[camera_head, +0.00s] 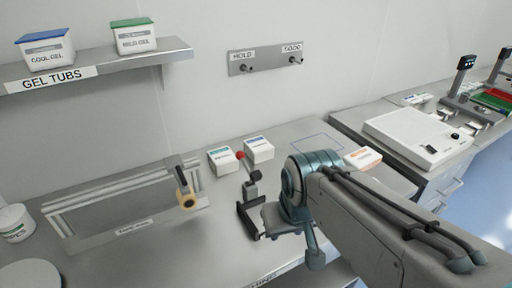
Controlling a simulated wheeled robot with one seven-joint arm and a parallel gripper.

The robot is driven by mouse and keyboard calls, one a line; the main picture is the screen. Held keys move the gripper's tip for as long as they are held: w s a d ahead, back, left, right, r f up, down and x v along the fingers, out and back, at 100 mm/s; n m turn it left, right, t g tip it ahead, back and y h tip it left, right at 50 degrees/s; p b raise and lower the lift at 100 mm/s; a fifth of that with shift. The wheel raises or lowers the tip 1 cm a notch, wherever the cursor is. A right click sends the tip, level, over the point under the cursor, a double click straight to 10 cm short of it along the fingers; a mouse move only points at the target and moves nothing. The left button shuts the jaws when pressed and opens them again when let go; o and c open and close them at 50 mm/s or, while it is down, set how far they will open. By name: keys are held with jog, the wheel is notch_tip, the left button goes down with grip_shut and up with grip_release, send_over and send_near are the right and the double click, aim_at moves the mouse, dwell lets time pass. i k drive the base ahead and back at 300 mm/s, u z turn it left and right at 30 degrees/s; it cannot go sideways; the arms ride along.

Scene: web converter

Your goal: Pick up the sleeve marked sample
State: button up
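I cannot make out a sleeve or the word "sample" on anything here. Three small white boxes with coloured labels lie on the bench: one green-labelled (223,160), one blue-labelled (259,149) and one orange-labelled (362,158). Their small print is unreadable. My arm reaches in from the lower right, and its wrist end (283,218) is over the bench, right of a dark stand. My gripper's fingers cannot be told apart from the dark parts there, so its opening is unclear. The arm hides part of the bench behind it.
A rail frame with a tape roll (187,200) stands left. A shelf (110,63) holds two gel tubs. HOLD and GOOD hooks (265,60) are on the wall. A white instrument (415,137) stands right.

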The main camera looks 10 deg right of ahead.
aim_at(258, 149)
jog(key=k, duration=0.5)
jog(key=z, duration=2.15)
jog(key=i, duration=1.1)
jog(key=u, duration=2.6)
jog(key=i, duration=0.5)
jog(key=u, duration=0.05)
